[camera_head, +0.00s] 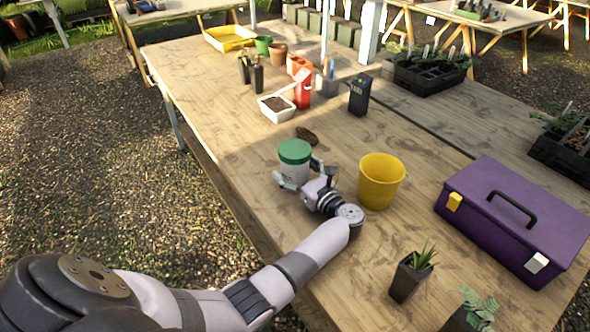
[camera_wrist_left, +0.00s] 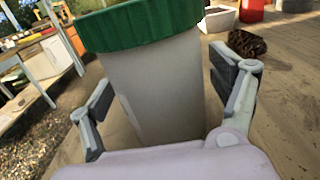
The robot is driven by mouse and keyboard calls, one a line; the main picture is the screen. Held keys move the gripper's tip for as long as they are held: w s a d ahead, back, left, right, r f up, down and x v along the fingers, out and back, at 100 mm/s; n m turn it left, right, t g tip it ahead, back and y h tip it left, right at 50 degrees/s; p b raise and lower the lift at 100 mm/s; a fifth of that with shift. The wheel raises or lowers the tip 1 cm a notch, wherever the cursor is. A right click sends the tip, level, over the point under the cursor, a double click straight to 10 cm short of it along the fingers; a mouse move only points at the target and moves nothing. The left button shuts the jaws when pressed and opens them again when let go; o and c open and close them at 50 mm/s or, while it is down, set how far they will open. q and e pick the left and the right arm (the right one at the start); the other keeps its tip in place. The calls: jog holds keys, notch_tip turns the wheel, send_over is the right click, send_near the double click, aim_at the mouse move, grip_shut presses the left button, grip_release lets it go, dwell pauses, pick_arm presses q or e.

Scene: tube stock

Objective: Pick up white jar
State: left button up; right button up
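The white jar (camera_head: 292,172) with a green lid stands upright on the wooden table, left of the yellow pot. My left gripper (camera_head: 297,176) is at the jar, low on its near side. In the left wrist view the jar (camera_wrist_left: 160,85) stands between the two spread fingers of the left gripper (camera_wrist_left: 165,100). A gap shows beside the left finger and a small one beside the right finger, so the gripper looks open around the jar. The jar's base is hidden by the gripper. My right gripper is not in view.
A yellow pot (camera_head: 381,182) stands close right of the left gripper. A purple toolbox (camera_head: 515,220) and a small potted plant (camera_head: 411,275) are further right and nearer. A brown lump (camera_head: 306,135) lies behind the jar, with a white soil tray (camera_head: 277,107) beyond.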

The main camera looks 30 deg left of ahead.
pick_arm(q)
jog(key=c, duration=1.2)
